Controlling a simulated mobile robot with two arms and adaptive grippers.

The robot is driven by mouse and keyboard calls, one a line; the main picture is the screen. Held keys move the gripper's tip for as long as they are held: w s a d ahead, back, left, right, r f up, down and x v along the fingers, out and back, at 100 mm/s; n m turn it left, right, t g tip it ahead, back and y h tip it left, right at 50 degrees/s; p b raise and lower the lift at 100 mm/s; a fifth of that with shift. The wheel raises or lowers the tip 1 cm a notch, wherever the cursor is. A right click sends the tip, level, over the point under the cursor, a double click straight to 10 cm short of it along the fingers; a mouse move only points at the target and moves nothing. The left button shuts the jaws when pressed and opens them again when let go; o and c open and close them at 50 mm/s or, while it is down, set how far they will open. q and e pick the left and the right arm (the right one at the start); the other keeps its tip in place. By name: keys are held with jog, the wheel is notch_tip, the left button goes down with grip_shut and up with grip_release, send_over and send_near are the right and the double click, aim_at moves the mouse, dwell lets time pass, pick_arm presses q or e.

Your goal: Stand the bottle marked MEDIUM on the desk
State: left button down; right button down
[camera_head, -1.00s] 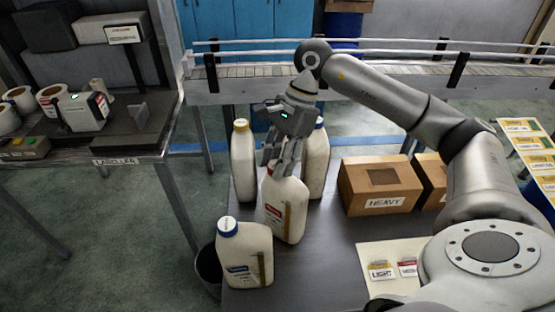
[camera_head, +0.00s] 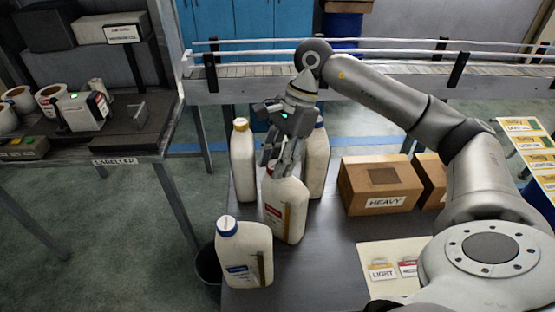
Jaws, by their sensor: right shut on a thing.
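A white bottle with a red label (camera_head: 287,209) is upright at the left part of the dark desk (camera_head: 325,265). The label's wording is too small to read. My right gripper (camera_head: 278,165) is shut on the top of this bottle from above, and its fingers hide the cap. The bottle's base appears to be at the desk surface, but I cannot tell whether it bears its full weight. My left gripper is not in view.
Blue-capped (camera_head: 245,255) and yellow-capped (camera_head: 242,160) bottles stand close by, with another bottle (camera_head: 318,160) behind the gripper. A HEAVY box (camera_head: 378,200) is to the right. A card with LIGHT (camera_head: 382,271) lies in front. A dark bin (camera_head: 207,265) is beside the desk.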

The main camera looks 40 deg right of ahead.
jog(key=shift+r, duration=0.1)
jog(key=c, duration=1)
grip_release()
jog(key=shift+o, duration=0.2)
jog(key=o, duration=0.6)
jog(key=shift+r+p, duration=2.1)
jog(key=shift+r, duration=1.35)
